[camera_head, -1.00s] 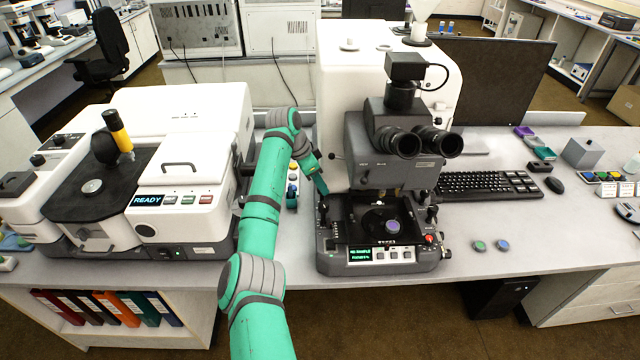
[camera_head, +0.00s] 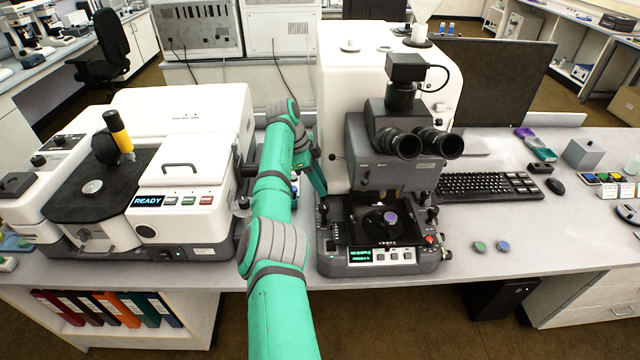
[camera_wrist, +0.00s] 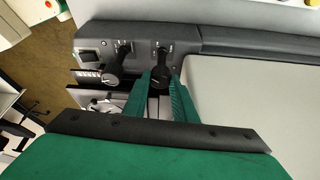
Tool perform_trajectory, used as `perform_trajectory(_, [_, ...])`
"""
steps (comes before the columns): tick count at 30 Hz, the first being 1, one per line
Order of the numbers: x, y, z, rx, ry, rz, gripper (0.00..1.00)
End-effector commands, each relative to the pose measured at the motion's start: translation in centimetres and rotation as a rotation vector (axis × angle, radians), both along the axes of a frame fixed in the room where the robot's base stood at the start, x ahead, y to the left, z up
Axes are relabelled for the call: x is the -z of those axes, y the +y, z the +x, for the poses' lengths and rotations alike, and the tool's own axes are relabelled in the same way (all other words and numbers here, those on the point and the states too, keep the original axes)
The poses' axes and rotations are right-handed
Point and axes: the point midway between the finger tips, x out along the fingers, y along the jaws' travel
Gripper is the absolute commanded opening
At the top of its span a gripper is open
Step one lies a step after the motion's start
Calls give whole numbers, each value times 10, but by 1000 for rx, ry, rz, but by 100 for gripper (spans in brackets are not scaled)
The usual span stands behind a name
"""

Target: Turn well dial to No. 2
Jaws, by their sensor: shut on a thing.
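The microscope (camera_head: 375,245) stands in the middle of the bench, with a black stage bearing a round purple sample disc (camera_head: 390,217). In the wrist view, two black pointer dials sit side by side on the instrument's grey side panel: one at left (camera_wrist: 118,75) and one at right (camera_wrist: 161,66). My gripper (camera_wrist: 162,82) has its green fingers shut on the right dial. Small white marks surround the dials, too small to read. In the head view, my gripper is at the microscope's left side, and the dials cannot be made out there.
A white instrument with a READY display (camera_head: 147,201) stands left of my arm, leaving a narrow gap to the microscope.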

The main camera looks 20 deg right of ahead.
Motion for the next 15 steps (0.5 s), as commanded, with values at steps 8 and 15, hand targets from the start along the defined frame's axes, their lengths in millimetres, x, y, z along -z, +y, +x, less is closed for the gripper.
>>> perform_trajectory(8, [-1,0,0,1,-1,0,2])
perform_trajectory(15, [-1,0,0,-1,-1,0,43])
